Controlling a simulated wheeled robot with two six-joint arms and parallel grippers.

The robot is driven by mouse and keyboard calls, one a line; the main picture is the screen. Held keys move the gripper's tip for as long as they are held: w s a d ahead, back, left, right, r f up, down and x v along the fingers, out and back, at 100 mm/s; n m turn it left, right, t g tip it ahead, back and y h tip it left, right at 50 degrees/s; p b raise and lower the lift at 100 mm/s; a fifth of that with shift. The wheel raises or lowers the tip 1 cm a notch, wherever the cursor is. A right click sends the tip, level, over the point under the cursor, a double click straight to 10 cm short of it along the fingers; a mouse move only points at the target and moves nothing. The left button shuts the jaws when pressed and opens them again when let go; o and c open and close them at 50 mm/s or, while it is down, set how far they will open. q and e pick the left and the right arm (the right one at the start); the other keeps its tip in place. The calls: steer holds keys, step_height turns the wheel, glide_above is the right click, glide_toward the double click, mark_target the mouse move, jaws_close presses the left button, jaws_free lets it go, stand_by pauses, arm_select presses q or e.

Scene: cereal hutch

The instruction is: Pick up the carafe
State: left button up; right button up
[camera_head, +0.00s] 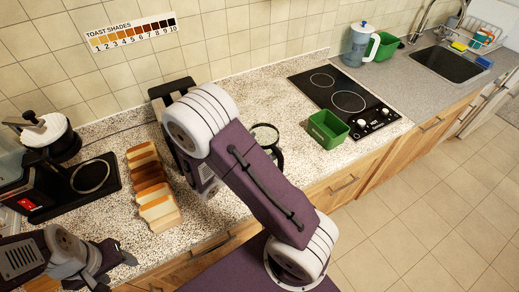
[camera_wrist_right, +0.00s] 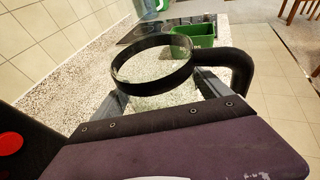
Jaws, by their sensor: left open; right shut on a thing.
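The carafe is clear glass with a black rim and a black handle. In the right wrist view the carafe (camera_wrist_right: 152,62) stands close in front of my right gripper (camera_wrist_right: 160,98), its handle to the right. The two fingers are on either side of its glass body and shut on it. In the head view only part of the carafe (camera_head: 265,137) shows behind my right arm, which hides my right gripper there. My left gripper (camera_head: 112,262) is open and empty at the lower left, near the counter's front edge. Whether the carafe touches the counter is unclear.
Bread slices (camera_head: 150,185) stand in a row left of my right arm. A black appliance (camera_head: 60,190) is at far left. A green box (camera_head: 327,129) stands at the cooktop's (camera_head: 345,98) near edge. A pitcher (camera_head: 357,45) and sink (camera_head: 447,64) are further right.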

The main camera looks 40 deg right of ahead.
mark_target(271, 148)
steer(key=s+r, duration=0.2)
steer(key=s, duration=0.1)
steer(key=shift+s+a+r, duration=0.15)
steer(key=shift+s, duration=0.15)
steer(key=s+r+p, duration=0.1)
steer(key=p, duration=0.2)
steer(key=shift+s+r, duration=0.3)
steer(key=shift+r, duration=0.1)
steer(key=s+p, duration=0.1)
steer(key=p, duration=0.4)
steer(key=s+r+p, duration=0.1)
steer(key=p, duration=0.4)
steer(key=shift+s+a+r, duration=0.1)
steer(key=shift+s+r, duration=0.15)
steer(key=shift+r, duration=0.05)
steer(key=shift+s+p, duration=0.35)
steer(key=shift+p, duration=0.2)
steer(key=shift+s+r, duration=0.25)
steer(key=shift+s, duration=0.7)
